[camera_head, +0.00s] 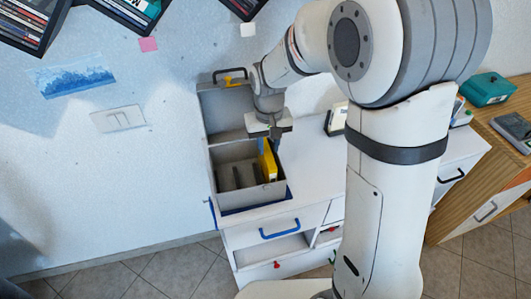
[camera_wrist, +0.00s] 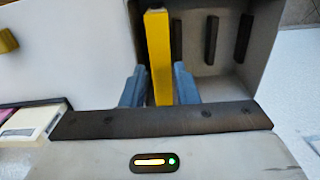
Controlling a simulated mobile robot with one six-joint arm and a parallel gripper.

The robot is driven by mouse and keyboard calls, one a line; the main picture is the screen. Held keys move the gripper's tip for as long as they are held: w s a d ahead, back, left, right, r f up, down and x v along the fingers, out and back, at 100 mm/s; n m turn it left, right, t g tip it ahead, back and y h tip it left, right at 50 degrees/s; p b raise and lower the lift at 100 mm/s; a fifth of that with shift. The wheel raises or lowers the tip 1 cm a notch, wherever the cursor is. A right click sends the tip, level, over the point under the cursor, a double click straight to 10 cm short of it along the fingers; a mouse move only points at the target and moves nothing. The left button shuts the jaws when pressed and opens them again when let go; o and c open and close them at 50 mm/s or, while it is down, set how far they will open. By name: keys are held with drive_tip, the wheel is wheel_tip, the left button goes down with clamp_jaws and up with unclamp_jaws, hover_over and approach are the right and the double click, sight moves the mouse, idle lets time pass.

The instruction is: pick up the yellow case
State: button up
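The yellow case (camera_head: 268,160) stands upright on edge inside the right part of a grey open box (camera_head: 240,197) on a white cabinet. In the wrist view the yellow case (camera_wrist: 158,55) rises between the two blue-grey fingers of my gripper (camera_wrist: 160,85). The fingers are apart, with a gap visible on each side of the case. In the head view my gripper (camera_head: 272,142) is above the box, pointing down at the case. The lower part of the case is hidden inside the box.
Dark dividers (camera_wrist: 211,39) stand in the box beside the case. The box's raised lid (camera_head: 222,112) stands behind. A framed item (camera_head: 336,119) stands on the cabinet to the right. A teal box (camera_head: 487,89) sits on a wooden shelf at far right.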

drive_tip(key=shift+w+a+f, duration=0.1)
drive_tip(key=shift+a+f, duration=0.05)
drive_tip(key=shift+f, duration=0.55)
wheel_tip(320, 180, down, 7)
drive_tip(key=shift+r+p, duration=0.15)
drive_tip(key=shift+p, duration=0.6)
drive_tip(key=shift+c, duration=0.4)
clamp_jaws()
